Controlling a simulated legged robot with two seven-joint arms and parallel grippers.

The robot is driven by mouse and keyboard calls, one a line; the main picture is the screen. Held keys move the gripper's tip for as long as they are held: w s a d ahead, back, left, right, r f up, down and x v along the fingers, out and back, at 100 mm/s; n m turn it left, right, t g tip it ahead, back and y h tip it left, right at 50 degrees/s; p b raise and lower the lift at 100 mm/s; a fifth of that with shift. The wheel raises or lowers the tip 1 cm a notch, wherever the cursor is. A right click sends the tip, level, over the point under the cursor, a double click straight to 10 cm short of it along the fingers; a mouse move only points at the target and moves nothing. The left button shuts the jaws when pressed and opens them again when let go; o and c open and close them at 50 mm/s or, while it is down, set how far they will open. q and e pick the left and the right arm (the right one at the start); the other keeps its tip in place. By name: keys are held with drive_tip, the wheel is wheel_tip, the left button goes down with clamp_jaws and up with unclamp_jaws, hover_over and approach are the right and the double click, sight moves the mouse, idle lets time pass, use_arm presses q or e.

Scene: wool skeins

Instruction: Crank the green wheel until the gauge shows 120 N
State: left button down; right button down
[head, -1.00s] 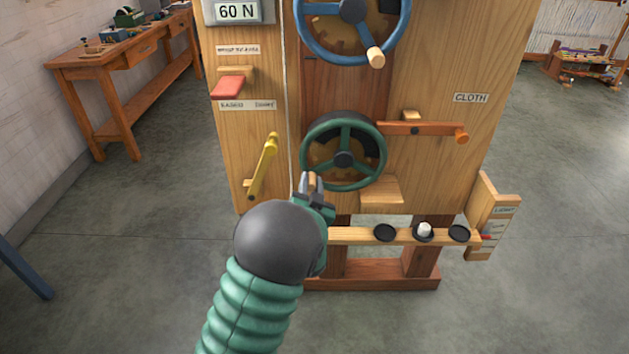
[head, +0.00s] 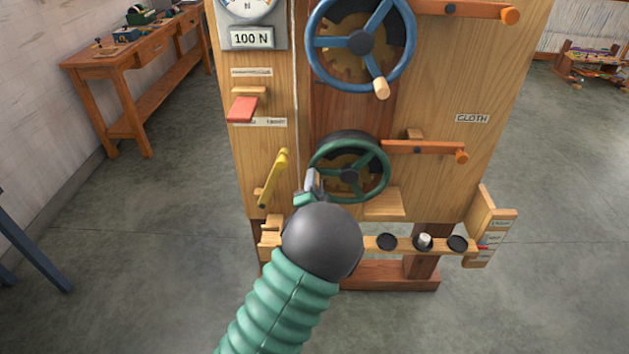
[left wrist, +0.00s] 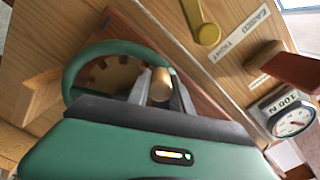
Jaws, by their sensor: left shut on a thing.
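The green wheel (head: 383,183) is mounted low on the wooden panel. It also shows in the left wrist view (left wrist: 72,72). My left gripper (head: 313,184) is at the wheel's left rim. In the left wrist view its fingers (left wrist: 161,90) are shut around the wheel's wooden crank knob (left wrist: 161,82). In the head view my wrist hides most of that grip. The gauge also shows in the left wrist view (left wrist: 290,120), turned over. My right gripper is not in view.
A blue wheel (head: 410,45) sits above the green one. A yellow lever (head: 272,178) stands just left of the gripper, and a red lever (head: 242,108) above that. An orange lever (head: 430,149) is to the right. Below is a wooden rail (head: 404,243) with dark cups.

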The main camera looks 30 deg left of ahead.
use_arm(q)
drive_tip(key=shift+w+d+r, duration=0.15)
drive_tip(key=c, duration=1.1)
unclamp_jaws()
drive_tip(key=shift+c, duration=0.2)
drive_tip(key=p+v, duration=0.7)
drive_tip(key=v, duration=1)
drive_tip(key=shift+p, duration=0.4)
